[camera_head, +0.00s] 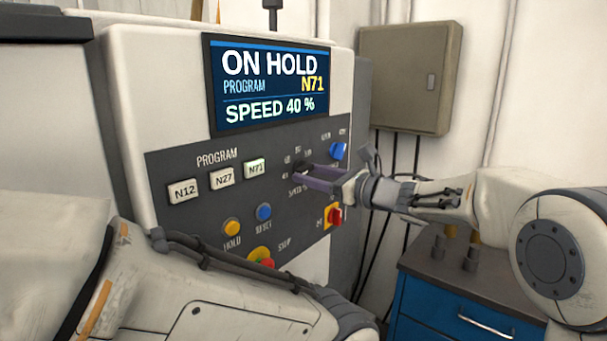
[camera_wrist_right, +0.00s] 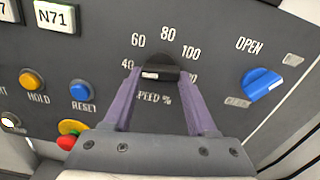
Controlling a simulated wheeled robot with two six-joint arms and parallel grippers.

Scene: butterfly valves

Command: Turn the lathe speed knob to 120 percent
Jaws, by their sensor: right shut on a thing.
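The black speed knob (camera_head: 302,166) is on the lathe's dark control panel. In the right wrist view the knob (camera_wrist_right: 156,66) sits inside an arc of printed numbers, with 40, 60, 80 and 100 readable. The right end of the scale is partly hidden by a finger. My right gripper (camera_wrist_right: 157,76) is shut on the knob, one purple finger on each side. It also shows in the head view (camera_head: 303,174), reaching in from the right. The screen (camera_head: 268,85) reads ON HOLD, PROGRAM N71, SPEED 40 %. My left gripper is out of view.
A blue OPEN/CLOSE knob (camera_wrist_right: 262,84) is close to the right of the speed knob. HOLD (camera_head: 231,227), RESET (camera_head: 264,212) and a red stop button (camera_head: 267,263) are lower left. A red-and-yellow switch (camera_head: 333,216) is below. A blue cabinet (camera_head: 440,310) stands at right.

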